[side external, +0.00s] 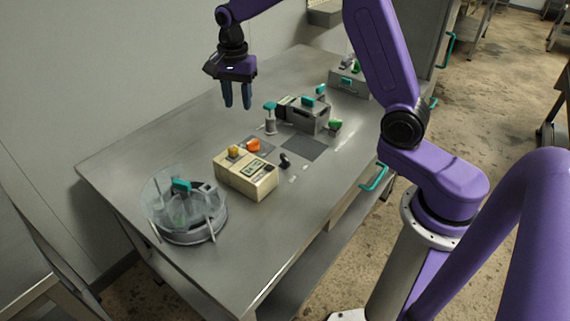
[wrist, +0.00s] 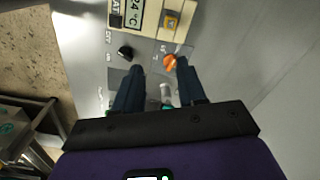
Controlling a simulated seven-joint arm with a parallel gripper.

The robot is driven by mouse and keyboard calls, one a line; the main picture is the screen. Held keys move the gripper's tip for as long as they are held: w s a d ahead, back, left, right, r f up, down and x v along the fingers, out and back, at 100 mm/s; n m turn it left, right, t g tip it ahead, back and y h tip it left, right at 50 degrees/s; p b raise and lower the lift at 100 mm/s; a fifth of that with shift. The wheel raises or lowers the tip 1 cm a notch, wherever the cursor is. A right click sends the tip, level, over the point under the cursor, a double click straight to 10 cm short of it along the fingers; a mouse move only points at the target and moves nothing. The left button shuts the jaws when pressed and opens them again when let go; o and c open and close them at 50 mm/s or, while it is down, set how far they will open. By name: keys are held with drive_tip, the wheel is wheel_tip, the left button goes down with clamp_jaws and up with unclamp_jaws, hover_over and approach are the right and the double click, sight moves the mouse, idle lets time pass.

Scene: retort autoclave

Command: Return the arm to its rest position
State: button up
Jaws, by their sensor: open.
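My gripper (side external: 237,101) hangs above the metal table (side external: 130,150), fingers pointing down and apart, with nothing between them. In the wrist view my gripper (wrist: 158,72) shows two dark blue fingers over the table. My purple arm reaches in from the right, well above the table top. Below and nearer the camera in the side view is a beige control box (side external: 247,176) with a display and a yellow button (side external: 234,151). An orange knob (side external: 253,145) and a black knob (side external: 285,160) sit on the table close to it. The gripper touches none of them.
A round clear-walled vessel (side external: 186,217) with a teal handle stands at the table's near left end. A grey device (side external: 306,115) with teal parts and a teal-topped valve (side external: 270,120) stand mid-table. A grey box (side external: 349,80) sits farther back. The table's left side is clear.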

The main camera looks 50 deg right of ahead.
drive_tip(key=s+a+r+n, duration=0.1)
drive_tip(key=s+a+n, duration=0.4)
drive_tip(key=s, duration=0.4)
drive_tip(key=s+a+r+n, duration=0.2)
drive_tip(key=s+n, duration=0.6)
drive_tip(key=s+d+n, duration=0.1)
drive_tip(key=s+n, duration=0.5)
drive_tip(key=s, duration=0.3)
drive_tip(key=s+d+f+n, duration=0.1)
drive_tip(key=s+d+n, duration=0.1)
drive_tip(key=s+n, duration=0.5)
drive_tip(key=s, duration=0.2)
drive_tip(key=shift+s+d+f, duration=0.25)
drive_tip(key=shift+s+d, duration=0.05)
drive_tip(key=shift+s, duration=0.05)
